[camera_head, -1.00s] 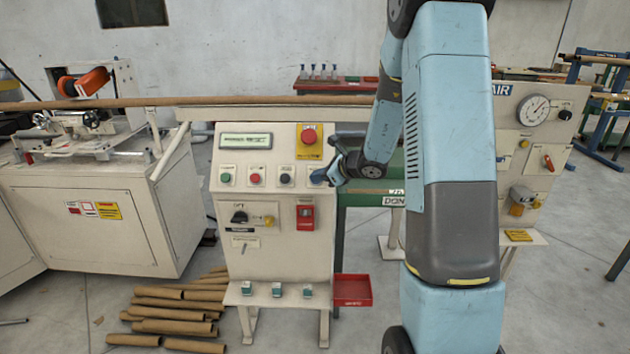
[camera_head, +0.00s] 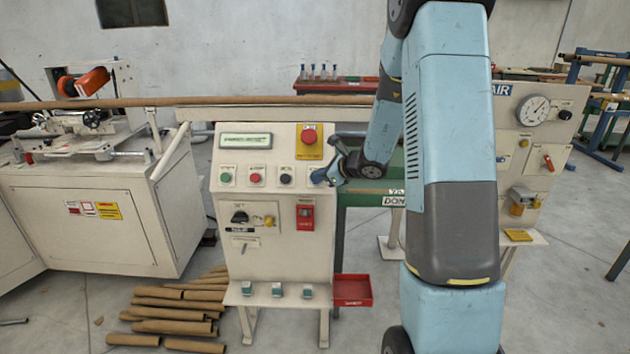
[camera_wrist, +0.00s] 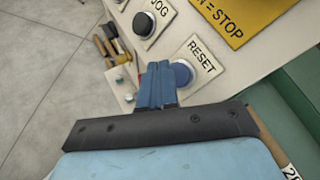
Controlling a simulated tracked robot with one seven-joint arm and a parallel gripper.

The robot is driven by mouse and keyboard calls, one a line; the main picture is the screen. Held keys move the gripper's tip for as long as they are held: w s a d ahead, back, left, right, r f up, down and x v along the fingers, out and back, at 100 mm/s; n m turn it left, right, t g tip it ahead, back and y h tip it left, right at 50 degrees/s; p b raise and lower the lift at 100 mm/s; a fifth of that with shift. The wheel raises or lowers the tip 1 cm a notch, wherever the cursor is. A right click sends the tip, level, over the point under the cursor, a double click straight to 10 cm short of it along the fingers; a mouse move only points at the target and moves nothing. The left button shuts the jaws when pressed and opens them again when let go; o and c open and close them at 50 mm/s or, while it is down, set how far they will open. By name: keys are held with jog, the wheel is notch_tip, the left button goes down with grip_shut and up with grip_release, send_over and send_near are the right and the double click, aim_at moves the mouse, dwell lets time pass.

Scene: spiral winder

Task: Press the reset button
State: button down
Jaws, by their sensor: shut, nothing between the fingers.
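The reset button (camera_wrist: 183,73) is a round blue button on a white plate marked RESET, seen in the wrist view. My gripper's blue fingers (camera_wrist: 159,70) are shut and empty. Their tips overlap the button's left edge in that view; I cannot tell whether they touch it. In the head view my gripper (camera_head: 327,177) is at the right end of the button row on the cream control panel (camera_head: 285,255). There it covers part of the rightmost button plate (camera_head: 318,175), and the button itself is not clear.
Green (camera_head: 225,177), red (camera_head: 255,178) and black (camera_head: 285,179) buttons sit left along the row. A red emergency stop (camera_head: 309,136) on a yellow plate is above. A red tray (camera_head: 353,290) juts out below right. Cardboard tubes (camera_head: 172,315) lie on the floor.

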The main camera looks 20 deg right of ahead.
jog(key=shift+w+d+f, duration=0.2)
jog(key=shift+w+f, duration=0.25)
jog(key=shift+w, duration=0.1)
dwell(1.1)
jog(key=shift+s+r, duration=0.1)
jog(key=shift+r, duration=0.05)
jog(key=shift+s+a+r, duration=0.2)
jog(key=shift+s+r, duration=0.2)
jog(key=shift+s, duration=0.1)
dwell(0.4)
jog(key=s+r, duration=0.1)
jog(key=s+a+r, duration=0.1)
jog(key=s+r, duration=0.1)
jog(key=shift+s+a+r, duration=0.1)
jog(key=shift+s, duration=0.2)
dwell(0.8)
